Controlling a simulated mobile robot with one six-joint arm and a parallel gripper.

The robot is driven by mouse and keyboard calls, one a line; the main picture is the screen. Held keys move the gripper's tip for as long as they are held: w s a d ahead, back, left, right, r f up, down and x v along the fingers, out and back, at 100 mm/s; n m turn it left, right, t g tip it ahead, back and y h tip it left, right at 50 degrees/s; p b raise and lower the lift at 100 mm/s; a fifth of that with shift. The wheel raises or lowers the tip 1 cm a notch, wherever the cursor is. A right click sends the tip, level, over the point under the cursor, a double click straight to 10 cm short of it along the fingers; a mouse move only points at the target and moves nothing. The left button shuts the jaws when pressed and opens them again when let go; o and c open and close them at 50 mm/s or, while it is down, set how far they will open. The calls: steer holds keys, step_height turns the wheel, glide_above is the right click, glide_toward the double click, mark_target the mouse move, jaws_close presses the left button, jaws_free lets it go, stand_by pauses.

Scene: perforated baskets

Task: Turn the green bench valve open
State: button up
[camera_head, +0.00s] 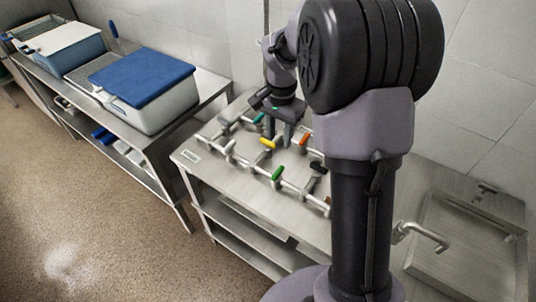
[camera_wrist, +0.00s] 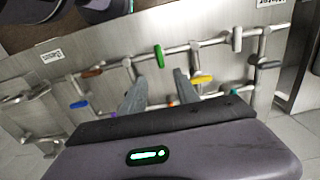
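The green valve handle (camera_head: 277,173) sits on a pipe along the near side of the bench in the head view. It also shows in the wrist view (camera_wrist: 159,57), just beyond the fingertips, lying across its pipe. My gripper (camera_head: 279,136) hangs over the bench, fingers pointing down, farther back than the green handle and near the yellow handle (camera_head: 267,143). In the wrist view the two fingers of my gripper (camera_wrist: 160,79) are spread apart with nothing between them. The gripper is apart from the green handle.
Other handles crowd the pipes: yellow (camera_wrist: 201,79), blue (camera_wrist: 79,105), brown-red (camera_wrist: 91,72), grey (camera_wrist: 237,38), and an orange one (camera_head: 304,139). A sink (camera_head: 465,245) with a tap stands right. A blue-lidded basket (camera_head: 142,85) is on the left table.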

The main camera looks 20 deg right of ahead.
mark_target(278, 171)
step_height(278, 171, down, 15)
steer(key=b, duration=0.3)
steer(key=shift+r+b, duration=0.15)
steer(key=shift+b, duration=0.25)
jaws_close()
